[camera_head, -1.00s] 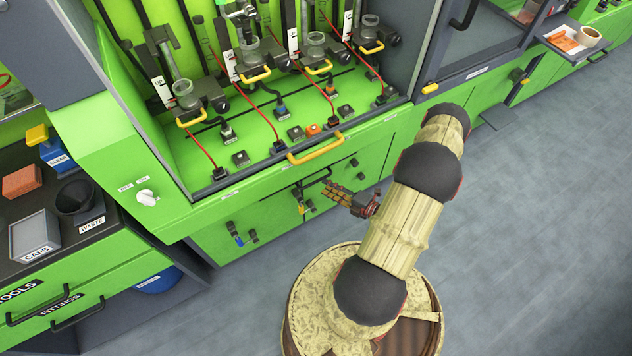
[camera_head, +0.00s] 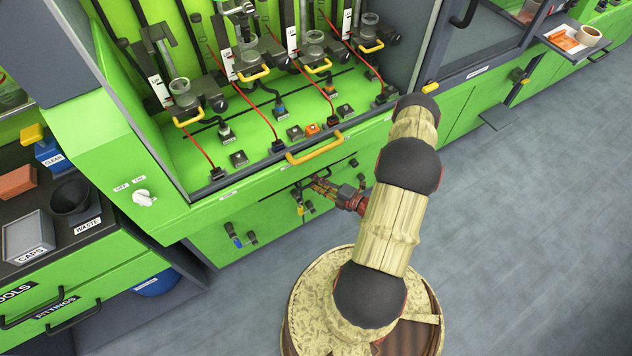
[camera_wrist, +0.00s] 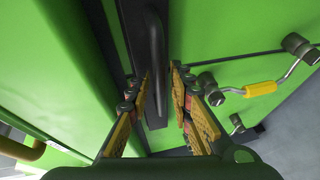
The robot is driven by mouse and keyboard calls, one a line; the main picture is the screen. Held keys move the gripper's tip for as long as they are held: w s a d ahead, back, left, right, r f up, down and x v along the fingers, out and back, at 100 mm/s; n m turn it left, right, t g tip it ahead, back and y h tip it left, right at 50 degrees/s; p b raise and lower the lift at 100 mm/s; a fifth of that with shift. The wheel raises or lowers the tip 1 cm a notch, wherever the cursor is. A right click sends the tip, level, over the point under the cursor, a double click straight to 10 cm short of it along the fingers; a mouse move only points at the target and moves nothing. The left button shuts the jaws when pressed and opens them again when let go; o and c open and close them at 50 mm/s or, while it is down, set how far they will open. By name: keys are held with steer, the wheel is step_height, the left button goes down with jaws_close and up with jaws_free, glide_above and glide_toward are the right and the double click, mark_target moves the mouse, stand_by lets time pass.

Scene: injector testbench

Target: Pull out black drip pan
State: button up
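The black drip pan (camera_wrist: 131,35) shows in the wrist view as a dark narrow front with a black bar handle (camera_wrist: 156,50) standing out from it. A gap shows between the fingers and the handle. I cannot tell whether either finger touches it.
A yellow handle (camera_head: 314,148) sits on the bench edge above. Blue (camera_head: 235,236) and yellow valves are on the green front below. The grey floor (camera_head: 540,220) at right is clear.

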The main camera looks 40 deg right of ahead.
jaws_close()
stand_by(0.6)
